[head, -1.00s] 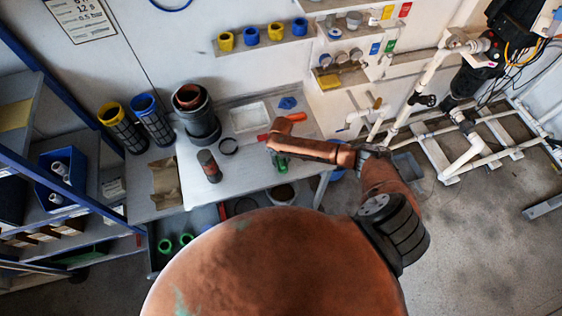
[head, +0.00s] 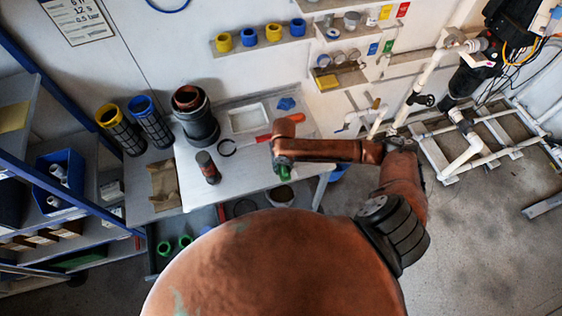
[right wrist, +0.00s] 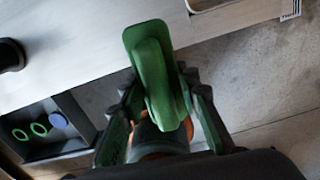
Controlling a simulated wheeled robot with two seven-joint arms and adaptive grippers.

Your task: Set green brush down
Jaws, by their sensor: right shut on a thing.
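The green brush (right wrist: 155,65) is between the fingers of my right gripper (right wrist: 160,82), which is shut on it. In the right wrist view its green end overlaps the front edge of the grey worktable (right wrist: 95,60). In the head view only a small green part (head: 284,173) shows below my right gripper (head: 283,163), by the right part of the worktable's front edge (head: 235,187). The brush's other end is hidden, and I cannot tell its height above the table. My left gripper is not in view.
A black pot (head: 198,125) and yellow and blue mesh cylinders (head: 122,128) stand farther left. Green rings (head: 165,248) lie in a bin below.

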